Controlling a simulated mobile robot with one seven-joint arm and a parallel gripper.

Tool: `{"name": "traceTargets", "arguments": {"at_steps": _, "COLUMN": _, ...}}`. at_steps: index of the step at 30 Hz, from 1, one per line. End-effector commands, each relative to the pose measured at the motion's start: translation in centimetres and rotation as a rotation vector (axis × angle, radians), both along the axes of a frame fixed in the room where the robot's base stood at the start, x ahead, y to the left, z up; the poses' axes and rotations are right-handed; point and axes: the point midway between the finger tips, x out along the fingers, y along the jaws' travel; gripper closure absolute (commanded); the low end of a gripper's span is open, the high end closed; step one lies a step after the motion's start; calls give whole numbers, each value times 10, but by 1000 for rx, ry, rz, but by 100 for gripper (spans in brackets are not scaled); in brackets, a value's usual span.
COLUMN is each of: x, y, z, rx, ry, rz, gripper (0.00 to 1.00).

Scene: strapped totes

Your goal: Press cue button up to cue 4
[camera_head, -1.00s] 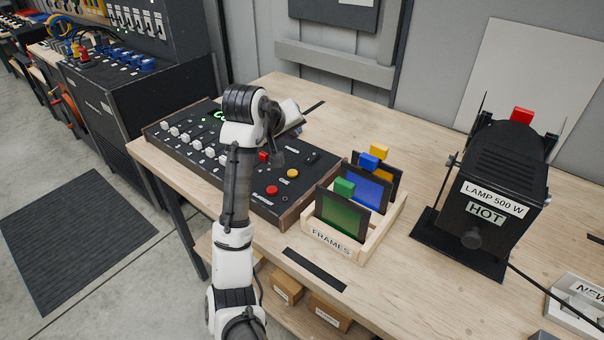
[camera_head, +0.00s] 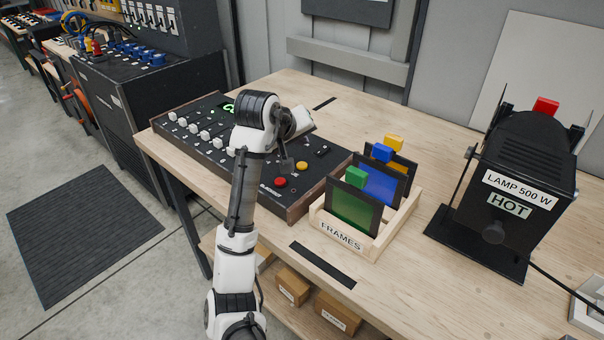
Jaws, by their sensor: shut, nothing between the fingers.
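The black control desk (camera_head: 215,154) lies on the wooden table with a row of white sliders. My gripper (camera_head: 286,167) is shut and empty, pointing down just left of the yellow button and above the red one in the picture. Whether it touches the desk I cannot tell. A green display (camera_head: 228,107) is partly hidden by my arm, and its digit is not readable.
A wooden rack (camera_head: 340,237) marked FRAMES holds green, blue and yellow-tabbed frames close right of the desk. A black lamp (camera_head: 510,195) marked HOT stands farther right, its cable trailing off. The tabletop behind the rack is clear.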

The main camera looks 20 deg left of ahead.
Motion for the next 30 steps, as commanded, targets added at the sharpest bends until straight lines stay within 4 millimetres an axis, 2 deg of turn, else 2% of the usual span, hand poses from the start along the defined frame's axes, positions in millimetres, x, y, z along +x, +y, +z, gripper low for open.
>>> {"name": "traceTargets", "arguments": {"at_steps": 1, "x": 0, "y": 1, "z": -16, "rx": 1, "ry": 0, "rz": 1, "gripper": 100}}
{"name": "traceTargets", "arguments": {"at_steps": 3, "x": 0, "y": 1, "z": -25, "rx": 2, "ry": 0, "rz": 2, "gripper": 100}}
{"name": "traceTargets", "arguments": {"at_steps": 9, "x": 0, "y": 0, "z": -40, "rx": -1, "ry": 0, "rz": 1, "gripper": 100}}
{"name": "traceTargets", "arguments": {"at_steps": 30, "x": 0, "y": 0, "z": -42, "rx": 0, "ry": 0, "rz": 0, "gripper": 100}}
